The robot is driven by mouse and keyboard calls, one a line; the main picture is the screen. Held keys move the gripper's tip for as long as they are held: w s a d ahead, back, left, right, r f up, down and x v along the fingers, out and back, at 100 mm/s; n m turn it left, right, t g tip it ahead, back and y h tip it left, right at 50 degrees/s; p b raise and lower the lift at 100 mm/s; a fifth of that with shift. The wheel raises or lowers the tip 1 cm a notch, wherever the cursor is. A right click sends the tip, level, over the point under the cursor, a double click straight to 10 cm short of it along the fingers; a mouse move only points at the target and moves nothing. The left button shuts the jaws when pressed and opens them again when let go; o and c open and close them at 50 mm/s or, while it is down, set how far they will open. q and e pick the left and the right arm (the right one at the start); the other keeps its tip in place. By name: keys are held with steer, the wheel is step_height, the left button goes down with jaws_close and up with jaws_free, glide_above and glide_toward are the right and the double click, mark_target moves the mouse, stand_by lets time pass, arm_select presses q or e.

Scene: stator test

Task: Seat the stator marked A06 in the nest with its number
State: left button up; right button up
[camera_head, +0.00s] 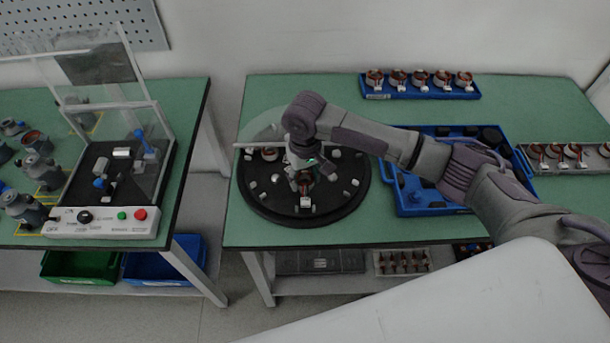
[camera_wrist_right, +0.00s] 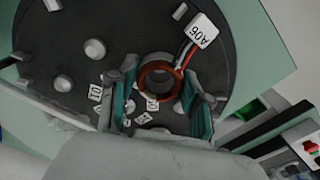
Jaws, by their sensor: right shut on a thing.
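The stator marked A06 (camera_wrist_right: 160,76) is a copper-coloured ring with red and dark leads to a white tag (camera_wrist_right: 203,31) reading A06. My right gripper (camera_wrist_right: 160,84) is shut on it, one finger on each side. In the head view my right gripper (camera_head: 304,179) points down over the near-middle part of the round dark plate (camera_head: 262,207). I cannot tell whether the stator touches the plate. The plate carries pegs and small number labels; one reads 01 (camera_wrist_right: 96,92). Labels under the stator are partly hidden. My left gripper is not in view.
A blue tray (camera_head: 420,95) with several stators stands at the back. A blue crate (camera_head: 408,203) lies under my right arm, and a grey tray (camera_head: 527,158) with stators is at the right. A test box (camera_head: 105,227) stands on the left table.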

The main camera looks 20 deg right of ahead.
steer(key=shift+f, duration=0.65)
steer(key=shift+f, duration=0.45)
steer(key=o, duration=1.3)
step_height(320, 180, up, 12)
steer(key=shift+r, duration=0.1)
stand_by(0.3)
